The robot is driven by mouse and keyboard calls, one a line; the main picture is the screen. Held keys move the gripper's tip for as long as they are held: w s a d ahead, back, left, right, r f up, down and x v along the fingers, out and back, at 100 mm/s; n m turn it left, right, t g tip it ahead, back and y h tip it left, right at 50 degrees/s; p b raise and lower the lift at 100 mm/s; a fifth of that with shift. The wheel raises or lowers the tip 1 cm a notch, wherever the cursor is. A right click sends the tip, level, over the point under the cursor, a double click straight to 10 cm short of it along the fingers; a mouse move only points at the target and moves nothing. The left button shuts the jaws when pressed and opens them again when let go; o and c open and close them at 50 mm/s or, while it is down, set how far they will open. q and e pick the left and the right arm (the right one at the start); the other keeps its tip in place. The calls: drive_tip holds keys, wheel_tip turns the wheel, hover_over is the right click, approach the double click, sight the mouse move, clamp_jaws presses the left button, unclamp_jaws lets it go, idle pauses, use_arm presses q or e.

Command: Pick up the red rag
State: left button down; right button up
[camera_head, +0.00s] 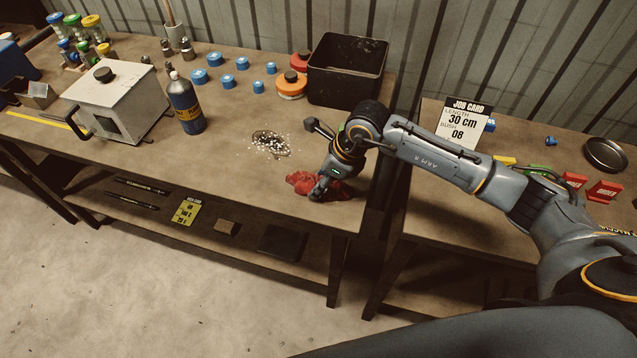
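The red rag (301,182) lies crumpled on the workbench near its front right edge. My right arm reaches in from the right, and my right gripper (318,189) is down at the right side of the rag, touching or just over it. The fingers are small and dark against the rag, and I cannot tell whether they are closed on it. The rag seems to rest on the bench top. My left gripper is not in the view.
A spill of small pale bits (270,143) lies behind the rag. A black bin (347,70), blue caps (228,80), a dark bottle (186,104) and a white crimper box (118,104) stand on the bench. A second table with a job card (465,121) is at right, across a gap.

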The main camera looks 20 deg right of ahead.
drive_tip(key=shift+r, duration=0.1)
drive_tip(key=shift+r, duration=0.55)
drive_tip(key=s+a+r+b, duration=0.5)
drive_tip(key=s+a+r, duration=0.2)
drive_tip(key=s+r, duration=0.4)
drive_tip(key=shift+s+r+b, duration=0.3)
drive_tip(key=shift+s+r, duration=0.05)
drive_tip(key=shift+s, duration=0.25)
